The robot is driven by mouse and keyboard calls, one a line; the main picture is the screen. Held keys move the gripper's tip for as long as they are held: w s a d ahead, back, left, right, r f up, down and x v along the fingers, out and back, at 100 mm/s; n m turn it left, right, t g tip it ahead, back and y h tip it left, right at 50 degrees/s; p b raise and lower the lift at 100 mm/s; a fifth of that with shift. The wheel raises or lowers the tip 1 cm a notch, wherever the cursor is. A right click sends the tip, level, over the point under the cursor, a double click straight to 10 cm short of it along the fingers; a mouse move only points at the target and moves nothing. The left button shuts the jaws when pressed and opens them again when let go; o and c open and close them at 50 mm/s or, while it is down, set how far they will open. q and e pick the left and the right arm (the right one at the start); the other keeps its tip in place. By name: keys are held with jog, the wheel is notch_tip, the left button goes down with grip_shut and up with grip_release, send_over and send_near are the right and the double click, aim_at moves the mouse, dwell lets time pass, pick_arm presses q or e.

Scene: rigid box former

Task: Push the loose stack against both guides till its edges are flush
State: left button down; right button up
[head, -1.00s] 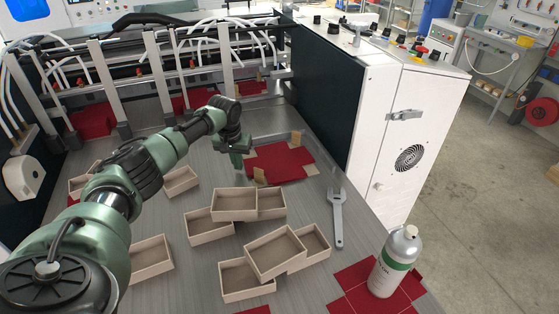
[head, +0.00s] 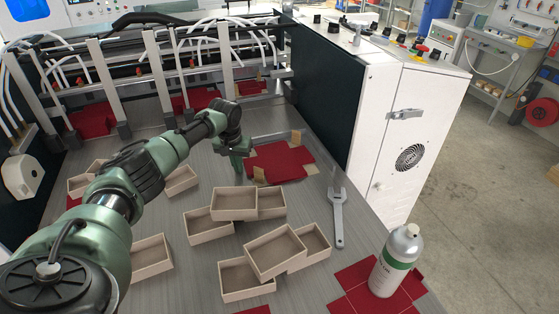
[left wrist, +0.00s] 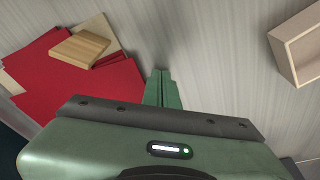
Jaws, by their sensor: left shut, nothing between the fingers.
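The loose stack (head: 280,162) of red sheets lies on the grey table beside the white cabinet, its edges uneven and fanned. A tan wooden block (head: 259,175) sits at its near left edge, and another tan piece (head: 296,137) shows at its far right corner. My left gripper (head: 238,168) is shut and empty, pointing down just left of the stack. In the left wrist view the shut fingers (left wrist: 162,88) are close beside the red sheets (left wrist: 45,80), apparently with a small gap. The right gripper is out of view.
Several open beige boxes (head: 236,203) stand in front of the stack. A grey wrench (head: 338,215) lies to the right, and a spray bottle (head: 397,262) stands on red sheets near the front. The cabinet (head: 395,130) bounds the right side.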

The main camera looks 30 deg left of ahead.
aim_at(253, 165)
pick_arm(q)
jog(key=shift+r+p, duration=0.2)
jog(key=shift+p, duration=0.3)
jog(key=shift+w, duration=0.1)
dwell(0.6)
jog(key=shift+w+d+b, duration=1.15)
jog(key=shift+w+d, duration=0.35)
jog(key=shift+w, duration=0.3)
notch_tip(253, 165, up, 9)
jog(key=s+p, duration=0.1)
jog(key=p, duration=0.9)
jog(key=shift+a, duration=0.4)
